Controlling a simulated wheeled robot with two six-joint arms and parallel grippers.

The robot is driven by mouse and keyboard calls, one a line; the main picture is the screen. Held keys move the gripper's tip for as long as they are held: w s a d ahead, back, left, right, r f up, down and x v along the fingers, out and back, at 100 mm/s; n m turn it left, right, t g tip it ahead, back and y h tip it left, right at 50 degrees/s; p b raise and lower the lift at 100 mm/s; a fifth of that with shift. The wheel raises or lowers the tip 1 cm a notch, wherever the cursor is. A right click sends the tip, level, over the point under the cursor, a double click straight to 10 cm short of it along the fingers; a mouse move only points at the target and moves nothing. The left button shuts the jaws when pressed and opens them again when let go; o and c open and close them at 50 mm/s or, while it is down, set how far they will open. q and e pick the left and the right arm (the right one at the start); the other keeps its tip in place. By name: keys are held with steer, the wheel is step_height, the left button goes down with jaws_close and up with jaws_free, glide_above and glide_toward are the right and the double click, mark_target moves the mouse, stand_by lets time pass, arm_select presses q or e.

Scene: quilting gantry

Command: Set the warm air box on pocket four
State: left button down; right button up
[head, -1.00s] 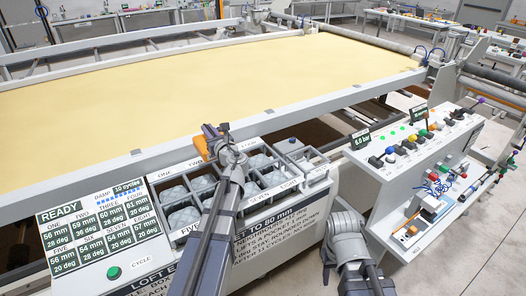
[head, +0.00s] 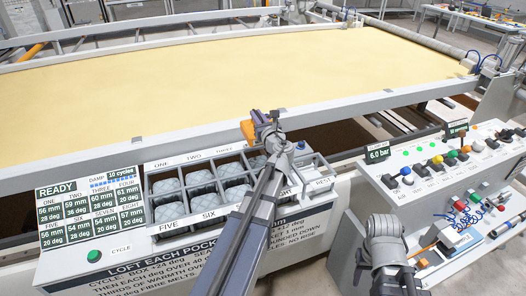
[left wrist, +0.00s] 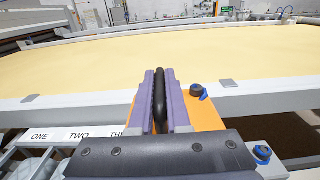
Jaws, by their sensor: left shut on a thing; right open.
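The warm air box is an orange block (head: 247,131) with a black handle. My left gripper (head: 262,120) is shut on that handle, over the back edge of the pocket tray. In the left wrist view the purple fingers (left wrist: 160,100) clamp the black handle, with the orange box (left wrist: 207,118) below and right. The pocket tray (head: 148,192) has two rows of grey pockets; labels ONE, TWO, THREE, FIVE and SIX show. Pocket four, right of THREE, is hidden behind my left gripper and arm. My right gripper (head: 383,226) is open and empty, in front of the control console.
A REST bay (head: 321,184) is at the tray's right end. The status panel (head: 90,213) reads READY, with a green CYCLE button (head: 94,256). A console (head: 440,165) with knobs stands right. The yellow quilt bed (head: 230,80) and its white rail (head: 150,138) lie behind the tray.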

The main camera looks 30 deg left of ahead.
arm_select(q)
steer(key=shift+f+b, duration=4.8)
steer(key=shift+f, duration=0.25)
steer(key=shift+r, duration=0.15)
steer(key=c, duration=1.3)
jaws_free()
steer(key=shift+f, duration=0.2)
steer(key=o, duration=0.4)
steer(key=shift+r, duration=0.1)
